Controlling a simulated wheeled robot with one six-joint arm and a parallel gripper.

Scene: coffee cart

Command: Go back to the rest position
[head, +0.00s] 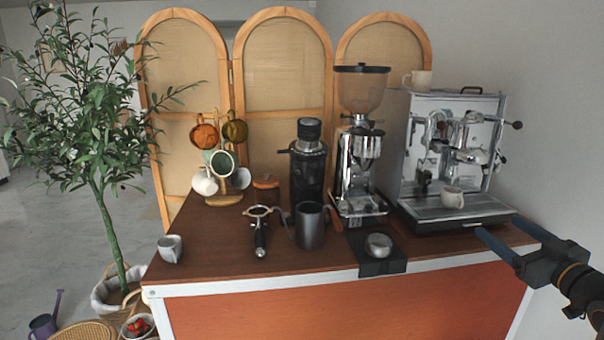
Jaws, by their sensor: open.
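My gripper (500,238) is at the right, by the front right corner of the coffee cart (340,297). Its two fingers point left and are apart, with nothing seen between them. The espresso machine (452,150) stands on the cart just behind my gripper. A white cup (452,197) sits on its drip tray, and another light cup (418,80) stands on its top.
On the cart stand a grinder (358,150), a dark cylindrical device (308,165), a metal pitcher (309,226), a portafilter (260,230), a mug tree (217,165), a small cup (170,249) and a black mat (378,266). A potted tree (100,150) stands left.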

